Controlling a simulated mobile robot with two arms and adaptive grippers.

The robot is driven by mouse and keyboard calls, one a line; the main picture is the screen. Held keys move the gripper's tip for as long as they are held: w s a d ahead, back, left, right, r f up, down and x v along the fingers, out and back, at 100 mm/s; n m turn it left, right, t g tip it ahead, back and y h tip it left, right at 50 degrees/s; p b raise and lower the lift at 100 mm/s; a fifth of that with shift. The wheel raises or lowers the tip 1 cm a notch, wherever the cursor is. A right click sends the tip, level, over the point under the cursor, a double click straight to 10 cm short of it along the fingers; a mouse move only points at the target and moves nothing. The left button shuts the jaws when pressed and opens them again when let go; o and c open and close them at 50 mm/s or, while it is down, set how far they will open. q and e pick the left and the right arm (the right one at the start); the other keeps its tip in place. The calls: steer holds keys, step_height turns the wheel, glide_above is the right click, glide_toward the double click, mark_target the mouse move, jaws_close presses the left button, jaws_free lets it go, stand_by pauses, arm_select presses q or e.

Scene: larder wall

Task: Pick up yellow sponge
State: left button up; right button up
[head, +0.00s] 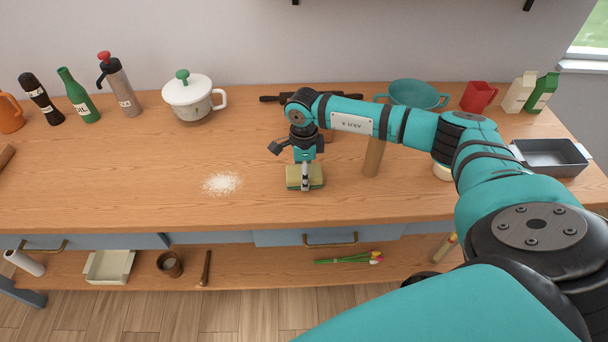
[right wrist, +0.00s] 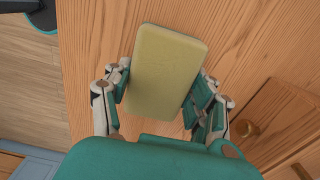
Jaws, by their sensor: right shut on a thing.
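The yellow sponge (head: 296,177) has a darker green layer underneath and is near the front middle of the wooden counter. My right gripper (head: 305,178) reaches down over it from the right and is shut on it. In the right wrist view the sponge (right wrist: 166,72) lies between the two fingers of the right gripper (right wrist: 160,90), one at each long side. I cannot tell whether the sponge rests on the counter or is just above it. My left gripper is not in view.
A patch of white powder (head: 222,184) lies left of the sponge. A wooden block (head: 374,157) stands to the right. A white lidded pot (head: 190,100), bottles, a teal colander (head: 415,94), red mug (head: 478,97) and grey baking tin (head: 552,157) stand farther off. The front counter is mostly clear.

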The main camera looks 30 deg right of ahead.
steer(key=shift+r+b, duration=0.3)
steer(key=shift+r, duration=0.1)
steer(key=shift+s+a+r+b, duration=0.1)
steer(key=shift+s+r+b, duration=0.15)
steer(key=shift+r, duration=0.2)
steer(key=shift+s+a+r+b, duration=0.15)
steer(key=shift+r+b, duration=0.15)
steer(key=shift+r, duration=0.15)
steer(key=s+a+r+b, duration=0.1)
steer(key=s+a+b, duration=0.1)
steer(key=s, duration=0.5)
steer(key=s+a+b, duration=0.2)
steer(key=s+a, duration=0.1)
steer(key=s, duration=0.4)
steer(key=shift+a+r, duration=0.3)
steer(key=shift+r, duration=0.05)
